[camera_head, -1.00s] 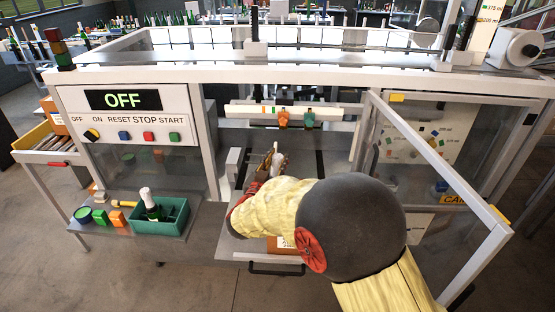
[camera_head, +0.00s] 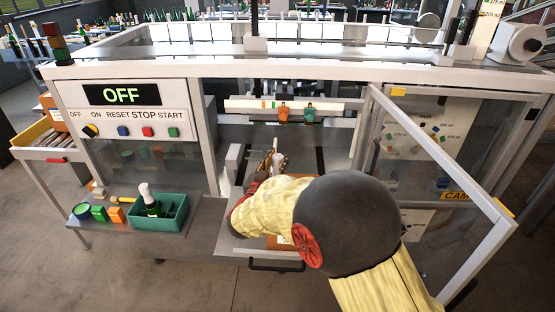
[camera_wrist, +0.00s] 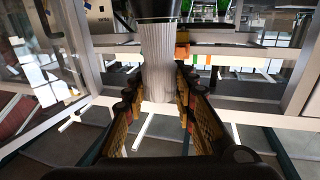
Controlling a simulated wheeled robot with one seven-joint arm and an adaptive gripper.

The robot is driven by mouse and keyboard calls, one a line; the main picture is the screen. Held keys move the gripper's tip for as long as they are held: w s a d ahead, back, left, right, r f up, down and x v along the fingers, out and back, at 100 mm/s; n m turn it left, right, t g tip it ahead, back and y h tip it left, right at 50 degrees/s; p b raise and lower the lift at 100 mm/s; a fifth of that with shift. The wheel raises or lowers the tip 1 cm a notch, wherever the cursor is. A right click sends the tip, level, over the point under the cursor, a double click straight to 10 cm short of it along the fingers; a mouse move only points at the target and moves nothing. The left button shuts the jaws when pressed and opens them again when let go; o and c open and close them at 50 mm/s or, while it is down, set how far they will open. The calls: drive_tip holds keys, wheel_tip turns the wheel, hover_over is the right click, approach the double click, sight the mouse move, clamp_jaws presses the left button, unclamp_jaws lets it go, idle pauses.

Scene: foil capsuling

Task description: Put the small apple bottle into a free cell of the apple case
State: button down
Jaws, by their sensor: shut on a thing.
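My gripper (camera_wrist: 160,110) is shut on a bottle, whose pale, pleated foil-covered neck (camera_wrist: 157,62) shows between the fingers in the wrist view. In the head view my gripper (camera_head: 272,165) is over the machine's open middle bay, with the pale neck (camera_head: 275,158) beside its fingers. The rest of the bottle is hidden, and no apple mark can be made out. A brown box (camera_head: 279,242) shows partly below my forearm. My arm hides most of it, so I cannot tell its cells or whether it is the apple case.
A green crate (camera_head: 172,222) with a white-topped bottle (camera_head: 148,201) stands on the left shelf, beside small coloured blocks (camera_head: 107,214). The open door (camera_head: 440,160) stands to the right of my arm. A bar with coloured clips (camera_head: 284,108) crosses behind my gripper.

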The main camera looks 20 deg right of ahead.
sight(276, 172)
drive_tip(key=shift+f+b, duration=1.4)
drive_tip(key=shift+f, duration=0.75)
drive_tip(key=shift+r, duration=0.1)
